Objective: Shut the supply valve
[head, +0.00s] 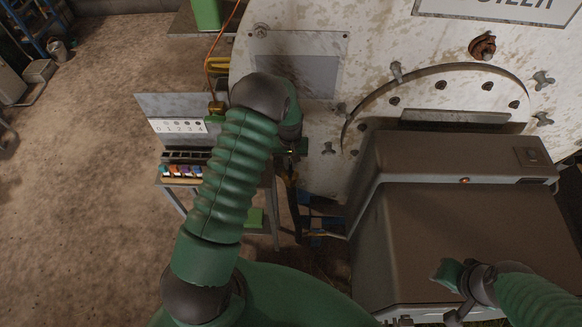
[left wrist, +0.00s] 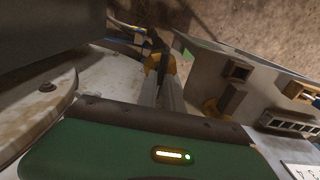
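I cannot pick out the supply valve with certainty. A brass fitting (head: 217,108) at the end of an orange hose shows in the head view, left of my left arm. My left gripper (head: 291,148) is beside the big pale still, mostly hidden behind its own wrist. Whether its fingers touch the fitting is unclear. My right gripper (head: 462,277) is over the grey-brown cabinet at the lower right, away from the fittings.
The still (head: 375,35) fills the upper right, with wing nuts around a round hatch. The grey-brown cabinet (head: 440,215) stands before it. A small bench with a numbered panel (head: 180,126) and coloured items (head: 180,172) is on the left. Bare floor lies farther left.

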